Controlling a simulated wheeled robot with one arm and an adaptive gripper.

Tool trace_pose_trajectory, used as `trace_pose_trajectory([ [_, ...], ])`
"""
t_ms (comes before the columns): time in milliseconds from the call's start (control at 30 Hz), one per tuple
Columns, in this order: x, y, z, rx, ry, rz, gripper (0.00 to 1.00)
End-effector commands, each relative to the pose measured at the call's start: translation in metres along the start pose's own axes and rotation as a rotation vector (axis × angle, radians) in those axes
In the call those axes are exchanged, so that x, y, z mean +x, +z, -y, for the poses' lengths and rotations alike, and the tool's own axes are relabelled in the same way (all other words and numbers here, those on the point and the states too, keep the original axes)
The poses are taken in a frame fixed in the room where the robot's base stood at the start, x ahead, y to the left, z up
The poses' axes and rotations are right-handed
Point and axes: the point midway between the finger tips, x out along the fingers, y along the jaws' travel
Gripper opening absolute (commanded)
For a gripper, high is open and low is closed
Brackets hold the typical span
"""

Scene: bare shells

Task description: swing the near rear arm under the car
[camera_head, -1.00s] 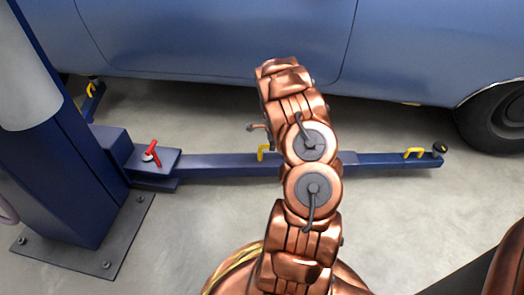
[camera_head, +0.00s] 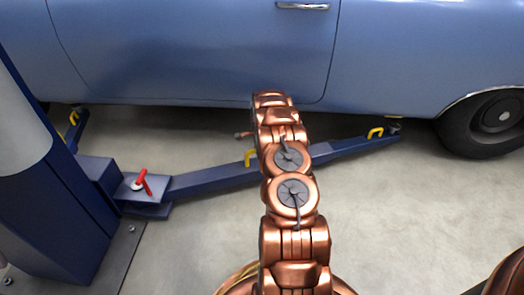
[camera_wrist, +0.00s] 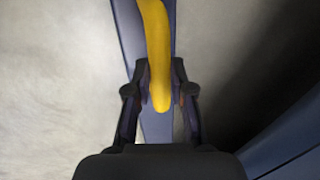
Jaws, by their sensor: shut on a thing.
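The near rear arm (camera_head: 215,178) is a long dark blue beam that runs from the lift post at left, up and right toward the car. Its far end with a round pad (camera_head: 394,128) lies by the car's lower edge, left of the wheel. A yellow handle (camera_head: 376,132) stands near that end and another yellow handle (camera_head: 250,157) stands mid-beam. In the wrist view my gripper (camera_wrist: 160,92) is shut on a yellow handle (camera_wrist: 157,50), with a finger on each side, above the blue beam (camera_wrist: 130,40). In the head view my copper arm hides the gripper. The blue car (camera_head: 200,60) is above.
The blue lift post (camera_head: 50,215) stands at left on a bolted plate. A red lever (camera_head: 143,182) sits at the arm's pivot. Another lift arm (camera_head: 72,128) shows behind the post. The car's wheel (camera_head: 490,122) is at right. The floor in front of the beam is clear.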

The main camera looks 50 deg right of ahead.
Motion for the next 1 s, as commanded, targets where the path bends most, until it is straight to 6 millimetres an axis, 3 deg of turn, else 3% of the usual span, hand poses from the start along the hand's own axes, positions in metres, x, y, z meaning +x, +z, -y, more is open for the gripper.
trace_pose_trajectory([
  [300,0.003,-0.002,0.022,-0.035,-0.003,0.003,0.0],
  [1000,0.002,-0.014,0.042,-0.062,-0.026,-0.015,0.0],
])
